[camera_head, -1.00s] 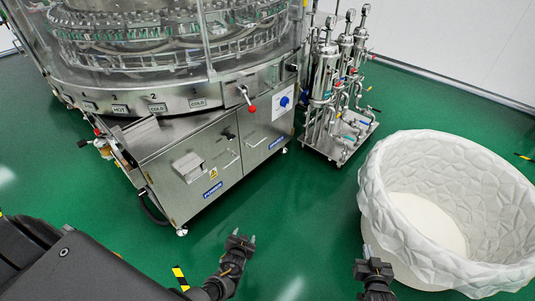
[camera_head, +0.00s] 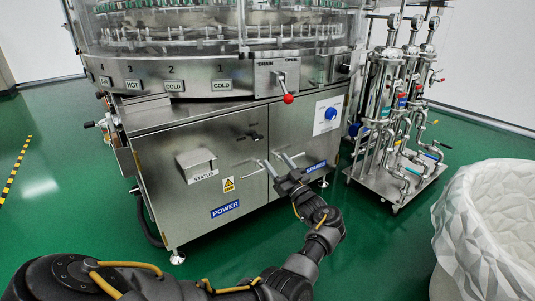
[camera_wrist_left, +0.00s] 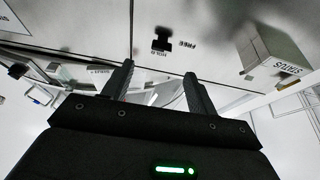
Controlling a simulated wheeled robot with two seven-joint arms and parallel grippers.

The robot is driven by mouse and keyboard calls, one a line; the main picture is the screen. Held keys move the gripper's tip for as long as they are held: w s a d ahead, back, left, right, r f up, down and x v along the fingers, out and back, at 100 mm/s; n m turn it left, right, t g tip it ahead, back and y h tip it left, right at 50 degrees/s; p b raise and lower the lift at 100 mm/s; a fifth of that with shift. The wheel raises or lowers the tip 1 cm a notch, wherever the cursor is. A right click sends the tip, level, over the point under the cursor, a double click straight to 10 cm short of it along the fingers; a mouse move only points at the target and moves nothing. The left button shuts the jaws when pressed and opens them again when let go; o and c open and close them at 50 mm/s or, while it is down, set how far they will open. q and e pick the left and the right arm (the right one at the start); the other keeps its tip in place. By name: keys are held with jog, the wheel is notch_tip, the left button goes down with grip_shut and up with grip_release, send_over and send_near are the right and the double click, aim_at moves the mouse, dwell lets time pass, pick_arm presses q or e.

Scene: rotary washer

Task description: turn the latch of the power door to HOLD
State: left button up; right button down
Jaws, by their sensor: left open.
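The power door (camera_head: 190,165) is the steel left front panel, with a blue POWER label (camera_head: 225,209). Its small black latch (camera_head: 250,136) sits near the upper right corner. In the left wrist view the latch (camera_wrist_left: 161,42) shows upside down, with the words HOLD (camera_wrist_left: 160,53) and FREE (camera_wrist_left: 188,44) beside it. I cannot tell its exact setting. My left gripper (camera_head: 278,163) is open and empty, below and slightly right of the latch, in front of the doors. In the left wrist view its fingers (camera_wrist_left: 158,85) are apart, not touching the latch. My right gripper is not in view.
A STATUS box (camera_head: 197,165) juts from the power door. The spray door (camera_head: 295,135) with a blue knob (camera_head: 330,114) is to the right. A red-tipped lever (camera_head: 287,97) hangs above. A filter cart (camera_head: 400,130) and white bin (camera_head: 490,230) stand right.

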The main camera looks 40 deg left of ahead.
aim_at(257, 137)
pick_arm(q)
jog(key=b+x, duration=0.4)
jog(key=x, duration=0.7)
jog(key=shift+s, duration=0.15)
jog(key=shift+a+r, duration=0.1)
